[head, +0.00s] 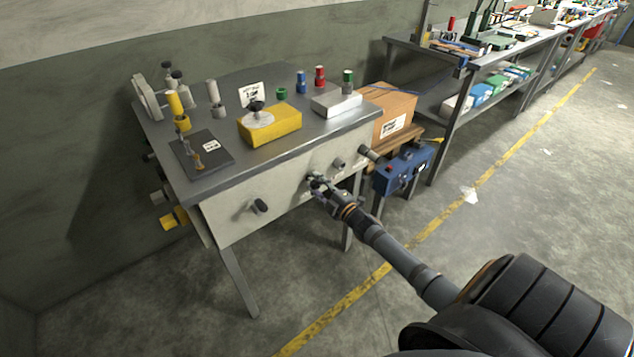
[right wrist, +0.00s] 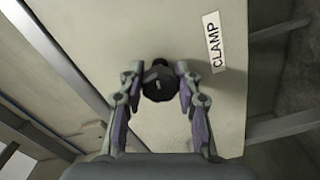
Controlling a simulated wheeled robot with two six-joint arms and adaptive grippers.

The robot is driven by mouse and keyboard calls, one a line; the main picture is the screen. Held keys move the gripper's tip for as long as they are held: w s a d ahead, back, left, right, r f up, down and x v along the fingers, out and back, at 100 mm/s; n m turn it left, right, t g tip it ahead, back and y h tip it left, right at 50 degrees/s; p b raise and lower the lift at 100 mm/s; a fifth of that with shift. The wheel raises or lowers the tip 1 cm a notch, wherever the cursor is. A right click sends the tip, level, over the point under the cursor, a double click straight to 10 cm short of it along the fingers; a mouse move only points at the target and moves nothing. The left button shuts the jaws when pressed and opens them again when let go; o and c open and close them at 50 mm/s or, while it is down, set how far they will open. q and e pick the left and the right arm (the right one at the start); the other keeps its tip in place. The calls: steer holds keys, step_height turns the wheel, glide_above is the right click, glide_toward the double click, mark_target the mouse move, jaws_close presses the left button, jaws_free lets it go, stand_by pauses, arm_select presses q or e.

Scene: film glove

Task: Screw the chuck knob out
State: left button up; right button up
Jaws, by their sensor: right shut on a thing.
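My right gripper (head: 320,184) reaches the front panel of the workbench in the head view. In the right wrist view, my right gripper (right wrist: 160,84) has its two fingers on either side of a dark round knob (right wrist: 159,80) with a small pale mark, shut on it. A label reading CLAMP (right wrist: 214,42) is on the panel beside this knob. No label reading chuck can be made out. Another dark knob (head: 260,206) sticks out of the panel further left, with nothing touching it. My left gripper is not in view.
The workbench top (head: 215,122) carries a yellow block (head: 275,128), a light grey block (head: 336,104) and several coloured cylinders. A grey knob (head: 339,164) and a blue box (head: 402,172) are close right of my gripper. The floor in front is clear.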

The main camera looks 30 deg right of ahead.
steer(key=n, duration=0.4)
steer(key=shift+r+p, duration=0.2)
steer(key=shift+p, duration=0.15)
steer(key=shift+r+n, duration=0.1)
steer(key=shift+n, duration=1.7)
steer(key=shift+w, duration=0.1)
steer(key=o, duration=1.2)
steer(key=s, duration=0.8)
steer(key=s+d, duration=0.1)
steer(key=s, duration=0.3)
